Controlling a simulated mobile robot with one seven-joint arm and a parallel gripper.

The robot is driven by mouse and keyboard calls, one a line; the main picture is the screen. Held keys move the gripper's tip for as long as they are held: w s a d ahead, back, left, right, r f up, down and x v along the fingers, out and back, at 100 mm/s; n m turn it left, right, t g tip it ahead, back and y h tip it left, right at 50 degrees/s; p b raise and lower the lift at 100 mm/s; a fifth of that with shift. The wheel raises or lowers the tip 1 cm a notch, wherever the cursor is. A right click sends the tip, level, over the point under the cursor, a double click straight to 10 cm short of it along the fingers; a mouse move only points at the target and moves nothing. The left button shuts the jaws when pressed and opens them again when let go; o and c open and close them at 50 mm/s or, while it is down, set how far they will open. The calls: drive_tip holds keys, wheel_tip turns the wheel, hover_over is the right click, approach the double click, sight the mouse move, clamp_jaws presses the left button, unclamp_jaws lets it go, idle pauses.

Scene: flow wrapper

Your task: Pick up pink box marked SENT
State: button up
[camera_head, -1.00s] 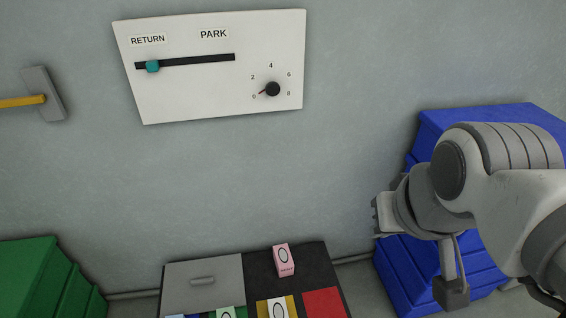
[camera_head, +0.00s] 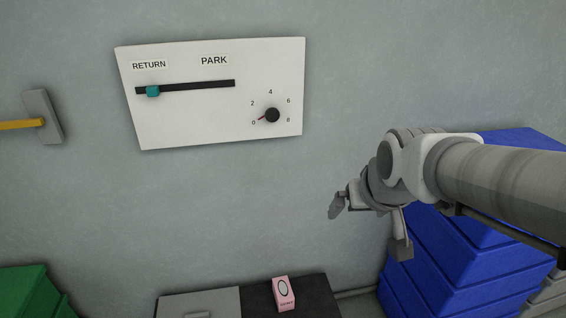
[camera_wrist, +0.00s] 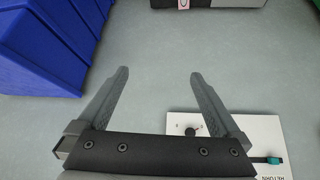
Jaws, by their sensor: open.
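The pink box (camera_head: 283,294) stands on the dark right part of a low unit at the bottom of the head view. It has an oval on its face and small dark lettering below it. In the wrist view a small part of the pink box (camera_wrist: 183,4) shows at the top edge, cut off by the frame. My gripper (camera_head: 337,205) is up and to the right of the box in the head view, well apart from it. In the wrist view its two fingers (camera_wrist: 160,85) are spread, with nothing between them.
A white panel (camera_head: 210,120) with a slider and a dial hangs on the wall. Blue stacked bins (camera_head: 450,265) stand at right, close by my arm, and a green one (camera_head: 25,290) at lower left. A yellow-handled fixture (camera_head: 42,118) is on the left wall.

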drive_tip(key=w+a+f+t+b, duration=0.2)
drive_tip(key=w+f+b, duration=0.2)
drive_tip(key=w+f, duration=1.05)
drive_tip(key=n+t+y+b, duration=0.2)
drive_tip(key=t+b, duration=0.1)
drive_tip(key=b, duration=0.6)
hover_over(286, 297)
drive_tip(key=s+d, duration=0.4)
drive_tip(key=d, duration=0.1)
wheel_tip(286, 297, down, 38)
drive_tip(key=s+a+f+t+y+b, duration=0.15)
drive_tip(key=s+f, duration=0.25)
drive_tip(key=f, duration=0.5)
drive_tip(key=s+a+f+b, duration=0.1)
drive_tip(key=s+f+b, duration=0.15)
drive_tip(key=f, duration=0.65)
drive_tip(key=shift+n, duration=0.3)
drive_tip(key=b+x, duration=0.2)
drive_tip(key=x, duration=0.3)
drive_tip(key=b+x, duration=0.2)
drive_tip(key=x, duration=0.4)
drive_tip(key=shift+w+d+f, duration=0.15)
drive_tip(key=shift+f, duration=0.15)
drive_tip(key=b+x, duration=0.1)
drive_tip(key=x, duration=0.1)
drive_tip(key=f+b+x, duration=0.1)
drive_tip(key=b+x, duration=0.1)
drive_tip(key=shift+w+g+b, duration=0.25)
drive_tip(key=shift+w+b, duration=0.05)
drive_tip(key=shift+w, duration=0.1)
